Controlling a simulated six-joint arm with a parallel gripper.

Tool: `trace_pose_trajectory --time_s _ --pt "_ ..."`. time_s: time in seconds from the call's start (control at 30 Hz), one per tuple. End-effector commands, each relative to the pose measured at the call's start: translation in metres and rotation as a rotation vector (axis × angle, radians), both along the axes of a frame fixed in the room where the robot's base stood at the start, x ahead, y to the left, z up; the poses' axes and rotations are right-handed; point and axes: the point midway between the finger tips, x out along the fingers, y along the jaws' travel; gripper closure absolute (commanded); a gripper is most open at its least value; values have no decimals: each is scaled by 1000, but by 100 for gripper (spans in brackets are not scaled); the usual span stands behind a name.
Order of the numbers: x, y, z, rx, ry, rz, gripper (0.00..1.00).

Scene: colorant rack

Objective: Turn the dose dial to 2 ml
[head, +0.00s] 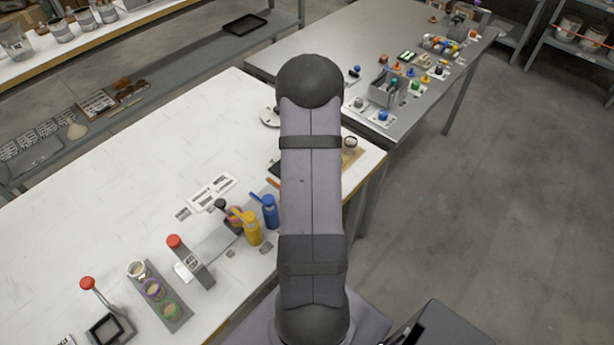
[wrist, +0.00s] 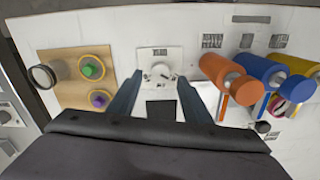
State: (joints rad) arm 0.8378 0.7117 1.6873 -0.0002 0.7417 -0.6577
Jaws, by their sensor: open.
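The dose dial (wrist: 160,72) is a pale round knob on a square white plate (wrist: 146,54), with a small dark label above it in the wrist view. The mark it points to is too small to read. My gripper (wrist: 159,88) is open, with one dark finger on each side of the dial in the picture. Nothing is held between the fingers, and I cannot tell how high they are above the dial.
A wooden board (wrist: 72,62) with green and purple knobs lies left of the dial. Orange (wrist: 243,90), blue (wrist: 277,79) and yellow bottles stand to the right. A black square (wrist: 161,109) lies below the plate. The white bench (head: 110,180) has clear room behind the bottles.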

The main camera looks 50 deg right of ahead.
Motion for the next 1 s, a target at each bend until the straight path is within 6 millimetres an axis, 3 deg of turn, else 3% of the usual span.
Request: trace_pose_trajectory --time_s 0.2,0.4,0.9,1.0 --pt "1 -1 30 -4 -3 1 55" --pt "1 0 45 -2 -2 1 55" --pt "0 0 47 -1 0 1 55" --pt "5 9 51 -5 -1 13 55"
